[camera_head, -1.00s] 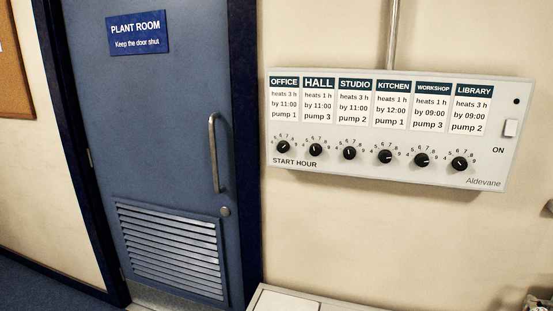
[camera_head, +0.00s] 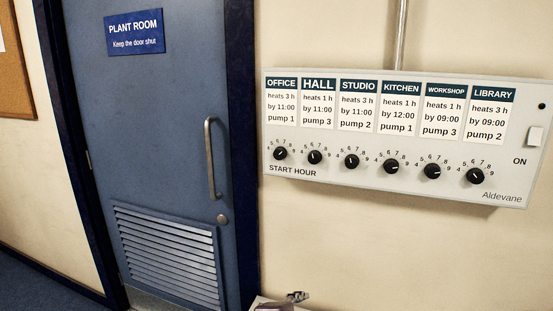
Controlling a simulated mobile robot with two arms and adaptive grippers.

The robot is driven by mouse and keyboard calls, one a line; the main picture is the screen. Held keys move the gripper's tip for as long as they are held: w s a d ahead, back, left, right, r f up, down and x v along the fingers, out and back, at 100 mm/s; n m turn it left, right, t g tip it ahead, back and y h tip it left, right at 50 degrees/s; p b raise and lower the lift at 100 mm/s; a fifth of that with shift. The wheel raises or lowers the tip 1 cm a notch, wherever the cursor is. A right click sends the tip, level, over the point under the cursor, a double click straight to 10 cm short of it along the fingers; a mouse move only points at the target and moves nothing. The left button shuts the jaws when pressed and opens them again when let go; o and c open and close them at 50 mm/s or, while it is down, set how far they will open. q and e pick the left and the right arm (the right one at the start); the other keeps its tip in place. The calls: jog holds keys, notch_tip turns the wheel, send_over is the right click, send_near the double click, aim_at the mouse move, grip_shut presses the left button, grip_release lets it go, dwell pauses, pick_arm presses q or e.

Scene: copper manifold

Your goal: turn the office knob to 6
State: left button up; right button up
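The office knob (camera_head: 280,153) is the leftmost black round knob in the row on the grey wall panel (camera_head: 400,190), under the OFFICE label (camera_head: 282,84). Small numbers arc over it. Its light mark is too small to read surely. A small metallic part (camera_head: 298,296) shows at the bottom edge, well below the panel. It may be the tip of my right gripper; its fingers cannot be made out. Nothing touches the office knob. My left gripper is not in view.
Several similar knobs, such as the hall knob (camera_head: 315,157), continue to the right. A white switch (camera_head: 535,136) sits at the panel's right end. A blue door (camera_head: 160,170) with a metal handle (camera_head: 212,158) stands left. The wall below the panel is clear.

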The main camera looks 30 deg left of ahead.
pick_arm(q)
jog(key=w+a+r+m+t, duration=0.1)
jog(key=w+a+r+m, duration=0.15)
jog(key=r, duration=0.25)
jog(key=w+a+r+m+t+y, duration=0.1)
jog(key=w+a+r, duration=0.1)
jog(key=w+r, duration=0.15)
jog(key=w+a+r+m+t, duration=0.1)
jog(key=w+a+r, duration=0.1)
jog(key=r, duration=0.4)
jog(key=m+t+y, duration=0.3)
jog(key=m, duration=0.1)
send_near(278, 155)
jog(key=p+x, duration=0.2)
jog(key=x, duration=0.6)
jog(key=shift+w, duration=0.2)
pick_arm(e)
notch_tip(278, 155, up, 2)
jog(key=shift+w+d, duration=0.1)
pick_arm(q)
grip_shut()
